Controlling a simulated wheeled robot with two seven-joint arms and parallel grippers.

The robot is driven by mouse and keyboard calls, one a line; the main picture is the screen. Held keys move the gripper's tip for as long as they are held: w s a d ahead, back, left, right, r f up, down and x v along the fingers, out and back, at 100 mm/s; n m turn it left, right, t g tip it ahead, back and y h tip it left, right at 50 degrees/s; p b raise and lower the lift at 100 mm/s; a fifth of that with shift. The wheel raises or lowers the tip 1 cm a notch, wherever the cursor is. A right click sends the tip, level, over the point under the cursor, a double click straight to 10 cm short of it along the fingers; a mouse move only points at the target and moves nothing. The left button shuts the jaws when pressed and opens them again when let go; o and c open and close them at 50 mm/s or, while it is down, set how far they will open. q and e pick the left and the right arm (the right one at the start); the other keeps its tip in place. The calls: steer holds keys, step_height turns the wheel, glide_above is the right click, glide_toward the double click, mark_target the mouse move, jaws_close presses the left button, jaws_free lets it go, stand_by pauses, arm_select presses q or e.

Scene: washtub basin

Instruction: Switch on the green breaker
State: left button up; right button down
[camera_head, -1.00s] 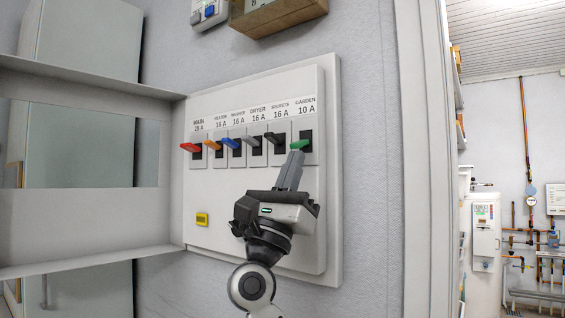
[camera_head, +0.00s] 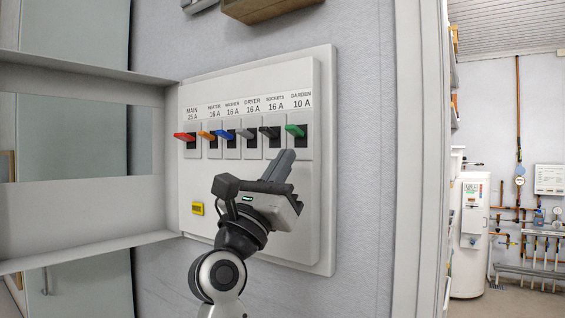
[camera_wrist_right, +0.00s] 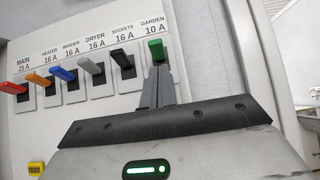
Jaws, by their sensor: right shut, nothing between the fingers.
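The green breaker lever (camera_head: 295,130) is at the right end of the row, under the label GARDEN 10 A. It sticks out from the upper part of its black slot, tilted up much like the neighbouring levers. It also shows in the wrist view (camera_wrist_right: 156,50). My right gripper (camera_head: 286,155) is shut and empty, its fingertips just below the green lever, with a small gap in the head view. In the wrist view the fingertips (camera_wrist_right: 161,70) reach up to just under the lever; contact cannot be told there. My left gripper is not in view.
Red (camera_head: 185,137), orange (camera_head: 206,135), blue (camera_head: 225,135), grey (camera_head: 245,133) and black (camera_head: 269,131) levers line up to the left on the white panel (camera_head: 312,230). An open cabinet door (camera_head: 80,220) stands left. A door frame (camera_head: 420,200) is at right.

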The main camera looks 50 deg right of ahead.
steer(key=a+r+b+v, duration=0.1)
steer(key=b+v, duration=0.3)
steer(key=v, duration=0.7)
steer(key=shift+s+a, duration=0.2)
steer(key=shift+a, duration=0.1)
